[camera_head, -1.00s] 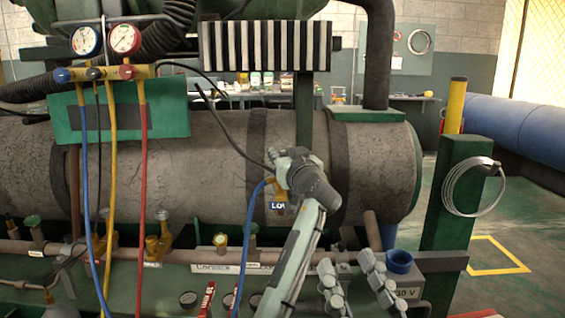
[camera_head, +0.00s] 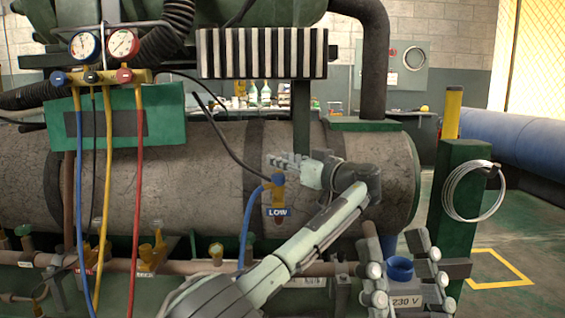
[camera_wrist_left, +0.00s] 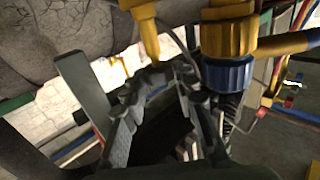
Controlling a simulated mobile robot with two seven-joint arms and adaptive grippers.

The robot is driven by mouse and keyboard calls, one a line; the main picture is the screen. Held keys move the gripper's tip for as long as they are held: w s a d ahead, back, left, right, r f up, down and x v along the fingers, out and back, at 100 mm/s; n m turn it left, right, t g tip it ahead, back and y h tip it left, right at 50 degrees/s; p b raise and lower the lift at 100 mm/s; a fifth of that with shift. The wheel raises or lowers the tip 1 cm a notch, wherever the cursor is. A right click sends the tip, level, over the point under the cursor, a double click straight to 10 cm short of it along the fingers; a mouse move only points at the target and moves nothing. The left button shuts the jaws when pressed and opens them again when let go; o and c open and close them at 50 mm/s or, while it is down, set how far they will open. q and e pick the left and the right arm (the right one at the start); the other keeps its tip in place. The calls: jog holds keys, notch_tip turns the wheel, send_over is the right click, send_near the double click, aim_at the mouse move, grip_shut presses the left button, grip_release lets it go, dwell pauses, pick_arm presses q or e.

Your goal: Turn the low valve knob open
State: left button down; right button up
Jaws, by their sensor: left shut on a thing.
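The low valve, with a blue and yellow body (camera_head: 279,190) above a blue "LOW" label (camera_head: 278,212), stands before the big tank. A blue hose (camera_head: 248,222) joins it. My left gripper (camera_head: 270,161) is at the valve's top, its wrist coming in from the right. In the left wrist view, its fingers (camera_wrist_left: 165,80) close at the end of a yellow stem (camera_wrist_left: 147,38), beside a blue collar (camera_wrist_left: 228,74). They are shut on the low valve knob, which they mostly hide. My right gripper (camera_head: 400,272) is open and empty at the lower right.
Two gauges (camera_head: 84,44) on a yellow manifold hang at the upper left, with blue, yellow and red hoses below. Other yellow valves (camera_head: 152,250) stand along the lower pipe. A green post (camera_head: 462,195) with a wire coil stands to the right.

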pick_arm(q)
jog(key=shift+f+n+g+y, duration=0.1)
jog(key=shift+n+g+y, duration=0.2)
jog(key=shift+y, duration=0.1)
dwell(0.3)
jog(key=c, duration=1.2)
grip_release()
jog(key=shift+s+d, duration=0.1)
jog(key=v, duration=0.7)
jog(key=shift+s, duration=0.15)
